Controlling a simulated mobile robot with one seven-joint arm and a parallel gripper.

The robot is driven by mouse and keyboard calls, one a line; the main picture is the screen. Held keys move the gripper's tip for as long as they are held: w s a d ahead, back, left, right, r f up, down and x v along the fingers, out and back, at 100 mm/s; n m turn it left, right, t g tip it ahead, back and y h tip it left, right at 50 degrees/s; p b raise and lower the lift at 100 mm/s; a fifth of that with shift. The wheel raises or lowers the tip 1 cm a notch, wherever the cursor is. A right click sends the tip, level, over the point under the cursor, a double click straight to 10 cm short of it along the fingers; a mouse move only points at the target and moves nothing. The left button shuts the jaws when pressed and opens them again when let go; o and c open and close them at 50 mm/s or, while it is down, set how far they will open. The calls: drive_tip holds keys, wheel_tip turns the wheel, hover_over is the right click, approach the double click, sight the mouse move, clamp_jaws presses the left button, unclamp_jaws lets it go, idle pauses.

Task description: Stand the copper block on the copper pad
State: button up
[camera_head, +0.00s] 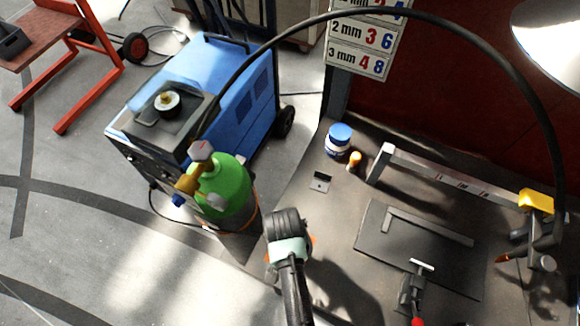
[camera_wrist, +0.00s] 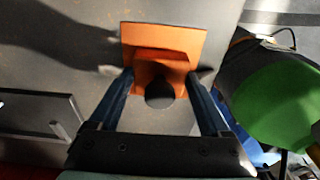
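The copper pad (camera_wrist: 185,38) is a flat orange plate on the grey bench top, seen ahead of my gripper in the wrist view. The copper block (camera_wrist: 150,68) is an orange piece between my fingertips, overlapping the pad in the picture. My gripper (camera_wrist: 160,76) has a finger against each side of the block and appears shut on it. A dark round shape covers part of the block's near side. I cannot tell whether the block touches the pad. In the head view my gripper (camera_head: 290,262) hides the block and nearly all of the pad at the bench's left edge.
A green gas cylinder (camera_head: 225,185) stands close left of my gripper, with a blue welding machine (camera_head: 220,95) behind it. On the bench are a small bracket (camera_head: 320,182), a blue-capped jar (camera_head: 339,140), a dark plate (camera_head: 420,255) and a clamp bar (camera_head: 440,175).

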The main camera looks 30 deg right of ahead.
drive_tip(key=shift+o, duration=1.3)
drive_tip(key=shift+r, duration=0.1)
wheel_tip(320, 180, up, 12)
drive_tip(key=a, duration=0.1)
drive_tip(key=w+r+n+t, duration=0.2)
drive_tip(key=w+r+t, duration=0.3)
drive_tip(key=r, duration=0.5)
drive_tip(key=w+a+r+n+t+h, duration=0.1)
drive_tip(key=w+r+t, duration=0.3)
drive_tip(key=w+r, duration=0.45)
drive_tip(key=w+r+n+t, duration=0.2)
drive_tip(key=w+r+t, duration=0.25)
drive_tip(key=r, duration=0.65)
drive_tip(key=a+r+n+t, duration=0.1)
drive_tip(key=a+r+t, duration=0.15)
drive_tip(key=r, duration=0.65)
drive_tip(key=a+r+n+t, duration=0.2)
drive_tip(key=r+t, duration=0.1)
drive_tip(key=r, duration=0.5)
drive_tip(key=s+a+r+n+t+y, duration=0.1)
drive_tip(key=s+a+r+t, duration=0.1)
drive_tip(key=s+r, duration=0.4)
drive_tip(key=s+a+r+n+t+y, duration=0.1)
drive_tip(key=s+r+t, duration=0.4)
drive_tip(key=r, duration=0.8)
drive_tip(key=shift+s+a+t, duration=0.3)
drive_tip(key=shift+s+a, duration=0.35)
drive_tip(key=shift+s, duration=0.05)
